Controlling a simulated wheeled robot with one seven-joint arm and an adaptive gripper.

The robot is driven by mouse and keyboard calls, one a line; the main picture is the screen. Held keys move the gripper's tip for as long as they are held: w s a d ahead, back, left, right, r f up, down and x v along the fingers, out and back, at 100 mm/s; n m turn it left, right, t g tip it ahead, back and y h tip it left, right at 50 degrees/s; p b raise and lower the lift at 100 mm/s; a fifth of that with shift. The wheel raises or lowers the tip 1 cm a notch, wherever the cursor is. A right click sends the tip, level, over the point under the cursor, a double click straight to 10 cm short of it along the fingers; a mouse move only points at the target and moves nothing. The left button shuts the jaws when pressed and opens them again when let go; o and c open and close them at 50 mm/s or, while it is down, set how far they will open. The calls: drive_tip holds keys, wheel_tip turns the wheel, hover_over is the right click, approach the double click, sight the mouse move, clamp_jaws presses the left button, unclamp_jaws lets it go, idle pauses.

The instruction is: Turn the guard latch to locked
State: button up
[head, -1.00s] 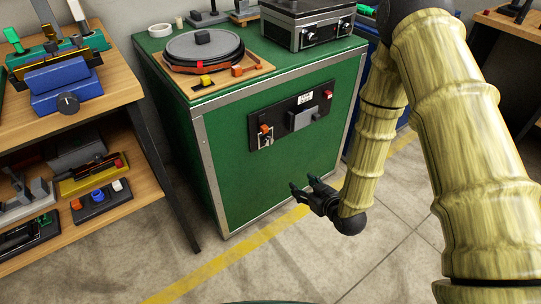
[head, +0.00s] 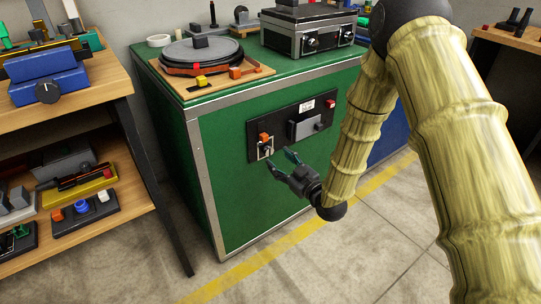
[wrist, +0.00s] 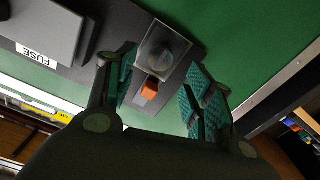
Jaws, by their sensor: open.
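A black panel (head: 290,124) is on the front of the green cabinet. At its left end is a small fitting with an orange block (head: 264,137) above a pale-framed plate (head: 265,150); I take this to be the guard latch. My gripper (head: 281,160) is open and empty, just in front of and below this end. In the wrist view, the orange block (wrist: 150,89) and a clear square cover (wrist: 163,48) over a round part lie between the open fingers (wrist: 162,76). Contact cannot be told. The latch's exact setting is unclear.
A grey box (head: 307,127) sits beside the fitting on the panel, with a red button (head: 331,104) at the far end. A "FUSE" label (wrist: 36,54) shows in the wrist view. A shelf unit (head: 125,82) stands at the left. The floor in front is clear.

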sight(270, 152)
drive_tip(key=shift+b+x, duration=0.6)
drive_tip(key=shift+x, duration=2.35)
drive_tip(key=c, duration=1)
